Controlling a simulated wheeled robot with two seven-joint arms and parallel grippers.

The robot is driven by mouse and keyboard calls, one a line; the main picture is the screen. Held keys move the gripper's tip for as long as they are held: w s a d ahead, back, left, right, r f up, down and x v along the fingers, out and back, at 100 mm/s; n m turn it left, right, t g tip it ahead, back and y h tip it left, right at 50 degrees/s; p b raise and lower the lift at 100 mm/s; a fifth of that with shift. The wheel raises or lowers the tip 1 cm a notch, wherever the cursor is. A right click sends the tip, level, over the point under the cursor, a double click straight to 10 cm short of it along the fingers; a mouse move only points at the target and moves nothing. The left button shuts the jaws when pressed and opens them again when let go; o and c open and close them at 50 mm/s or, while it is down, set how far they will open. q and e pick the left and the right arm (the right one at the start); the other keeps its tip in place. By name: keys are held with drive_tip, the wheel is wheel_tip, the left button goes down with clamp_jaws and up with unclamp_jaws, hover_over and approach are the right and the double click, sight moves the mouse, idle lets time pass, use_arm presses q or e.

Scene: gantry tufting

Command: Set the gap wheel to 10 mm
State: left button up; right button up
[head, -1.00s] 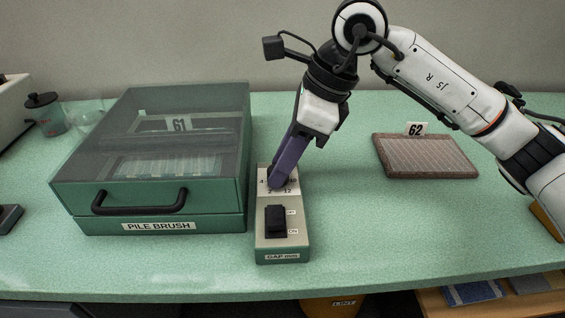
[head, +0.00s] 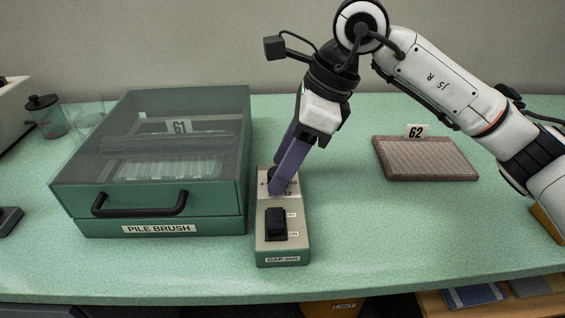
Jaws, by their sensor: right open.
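The gap control box (head: 283,248) stands on the green bench, with a "GAP mm" label at its front. The gap wheel (head: 272,174) sits at its far end on a pale scale plate with printed numbers. My right gripper (head: 276,184) reaches down over it from above right, its purple fingers spread at the wheel. The fingers hide much of the wheel and part of the scale, so I cannot read its setting. A black rocker switch (head: 276,223) marked "ON" is nearer the front of the box. My left gripper is not in view.
A green pile brush case (head: 160,226) with a clear lid and black handle stands close left of the box. A framed brown pad (head: 425,157) by a "62" tag lies right. The bench between pad and box is clear.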

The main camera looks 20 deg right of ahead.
drive_tip(key=v, duration=1)
drive_tip(key=shift+f, duration=0.1)
